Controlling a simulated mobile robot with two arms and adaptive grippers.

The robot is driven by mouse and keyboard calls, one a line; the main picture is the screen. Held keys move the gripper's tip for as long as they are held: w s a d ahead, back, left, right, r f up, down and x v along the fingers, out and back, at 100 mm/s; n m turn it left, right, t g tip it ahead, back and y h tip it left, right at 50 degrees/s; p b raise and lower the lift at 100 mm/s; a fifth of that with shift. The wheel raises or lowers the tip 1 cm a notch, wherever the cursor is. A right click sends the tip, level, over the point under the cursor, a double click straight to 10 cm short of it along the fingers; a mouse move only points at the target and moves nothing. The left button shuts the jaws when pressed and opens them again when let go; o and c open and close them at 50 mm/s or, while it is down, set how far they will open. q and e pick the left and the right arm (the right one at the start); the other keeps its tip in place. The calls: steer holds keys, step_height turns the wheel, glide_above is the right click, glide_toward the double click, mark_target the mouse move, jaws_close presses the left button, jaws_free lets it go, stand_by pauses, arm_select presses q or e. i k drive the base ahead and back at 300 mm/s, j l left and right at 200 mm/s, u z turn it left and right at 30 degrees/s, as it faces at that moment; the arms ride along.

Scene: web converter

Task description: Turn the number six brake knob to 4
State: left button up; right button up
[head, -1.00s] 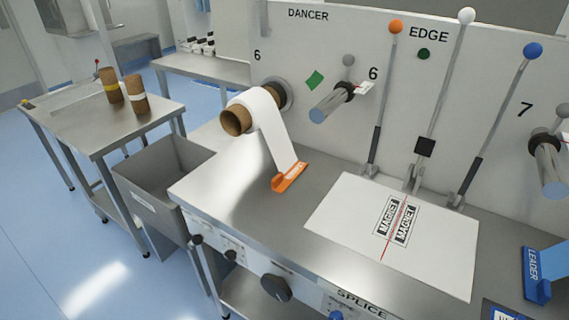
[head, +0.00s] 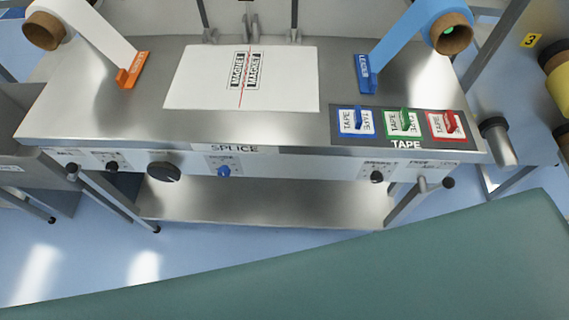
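The front panel under the splice table carries several knobs. A small black knob (head: 112,166) with dial marks sits near its left end, on the side of the roll with the orange tab. A larger black knob (head: 163,172) is to its right, then a blue knob (head: 224,171). Another black knob (head: 376,176) sits near the right end. The knob labels are too small to read, so I cannot confirm which is the number six brake or its setting. Neither gripper is in view.
The steel table (head: 130,107) bears a white splice sheet (head: 200,85), an orange tab (head: 133,70), a blue LEADER tab (head: 367,75) and a tape holder (head: 345,112). A lower shelf (head: 260,200) is empty. A steel bin (head: 35,165) stands left.

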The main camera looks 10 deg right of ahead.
mark_target(111, 166)
steer(key=u, duration=1.1)
